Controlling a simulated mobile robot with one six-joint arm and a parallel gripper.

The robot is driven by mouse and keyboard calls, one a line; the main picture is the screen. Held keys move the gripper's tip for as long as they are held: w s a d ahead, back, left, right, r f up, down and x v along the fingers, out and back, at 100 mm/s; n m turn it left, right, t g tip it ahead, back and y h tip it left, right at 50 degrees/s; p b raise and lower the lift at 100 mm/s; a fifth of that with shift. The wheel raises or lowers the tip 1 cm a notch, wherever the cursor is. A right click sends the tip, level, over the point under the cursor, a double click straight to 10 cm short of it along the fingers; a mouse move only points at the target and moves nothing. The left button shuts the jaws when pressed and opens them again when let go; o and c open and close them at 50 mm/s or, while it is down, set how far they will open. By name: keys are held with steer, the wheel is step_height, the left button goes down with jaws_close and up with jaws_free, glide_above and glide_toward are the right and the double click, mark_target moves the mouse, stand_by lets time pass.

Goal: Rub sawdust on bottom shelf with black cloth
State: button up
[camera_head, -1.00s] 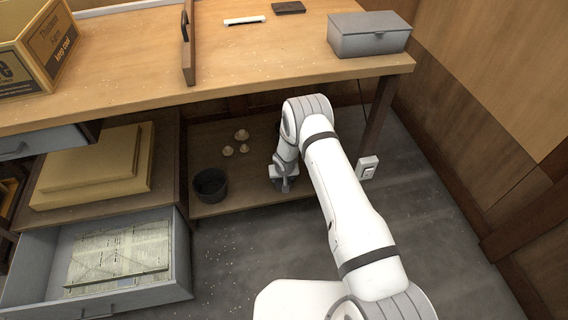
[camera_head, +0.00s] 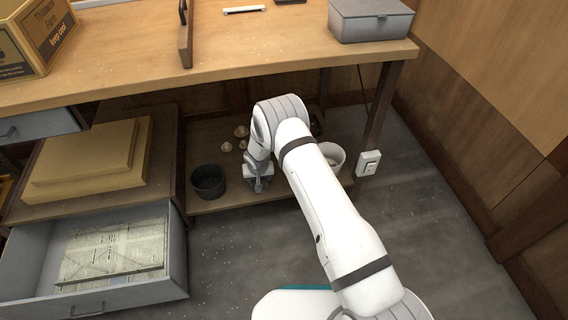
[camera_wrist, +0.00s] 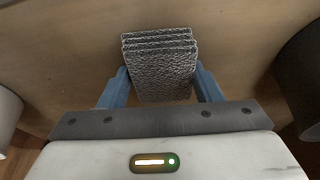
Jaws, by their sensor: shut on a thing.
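My gripper (camera_head: 258,186) is low over the bottom shelf (camera_head: 205,150), under the workbench. In the wrist view, my gripper (camera_wrist: 161,90) is shut on the black cloth (camera_wrist: 160,62), a folded, textured dark grey pad between two blue fingers. The cloth lies against or just above the wooden shelf surface (camera_wrist: 75,60); I cannot tell if it touches. In the head view the arm hides the cloth. I cannot make out sawdust on the shelf in the wrist view.
A dark pot (camera_head: 208,182) stands left of my gripper and a white pot (camera_head: 332,155) to the right. Several small pale mushroom-like pieces (camera_head: 241,131) lie behind. An open drawer (camera_head: 120,293) is at lower left. A white socket box (camera_head: 368,163) is beside the table leg.

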mark_target(277, 177)
steer(key=shift+s+a+f+b, duration=0.15)
steer(key=shift+a+b, duration=0.25)
steer(key=shift+a, duration=0.4)
steer(key=shift+d, duration=0.15)
steer(key=shift+w+d+r, duration=0.1)
steer(key=shift+w+d, duration=0.1)
steer(key=shift+d, duration=0.55)
steer(key=shift+w+d+r, duration=0.1)
steer(key=shift+w+d, duration=0.05)
steer(key=shift+d, duration=0.55)
steer(key=shift+w+d+p, duration=0.2)
steer(key=shift+d+p, duration=0.05)
steer(key=shift+d, duration=0.65)
steer(key=shift+w+d+p, duration=0.25)
steer(key=shift+d, duration=0.6)
steer(key=shift+w+d+p, duration=0.2)
steer(key=shift+d+p, duration=0.05)
steer(key=shift+d, duration=0.65)
steer(key=shift+w+d+p, duration=0.2)
steer(key=shift+d+p, duration=0.2)
steer(key=shift+d, duration=0.35)
steer(key=shift+w+d+p, duration=0.15)
steer(key=shift+d+p, duration=0.25)
steer(key=shift+d, duration=0.35)
step_height(277, 177, up, 8)
steer(key=p, duration=0.4)
steer(key=shift+a, duration=0.1)
